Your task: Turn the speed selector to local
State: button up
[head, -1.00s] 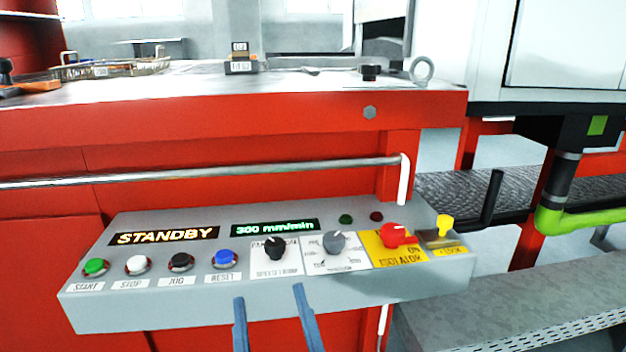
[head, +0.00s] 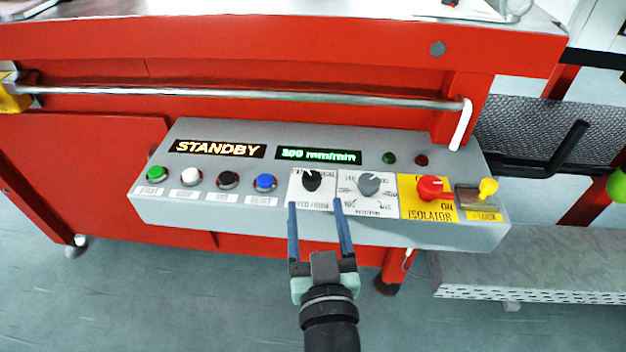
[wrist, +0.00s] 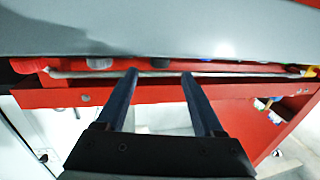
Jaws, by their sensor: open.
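The speed selector is a black knob (head: 312,181) on a white label plate on the sloped grey control panel (head: 480,226). Its pointer mark is too small to read surely. A grey knob (head: 369,184) on a similar plate sits just right of it. My gripper (head: 314,205) is open and empty, its two blue fingers reaching up to the lower edge of the plates, below the black knob and apart from it.
Left of the selector are a blue button (head: 265,183) and several other buttons. To the right are a red isolator knob (head: 432,188) and a yellow key (head: 488,187). A metal rail (head: 250,96) runs above the panel. The floor in front is clear.

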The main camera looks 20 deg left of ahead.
aim_at(313, 186)
jog(key=x, duration=0.6)
grip_shut()
dwell(0.3)
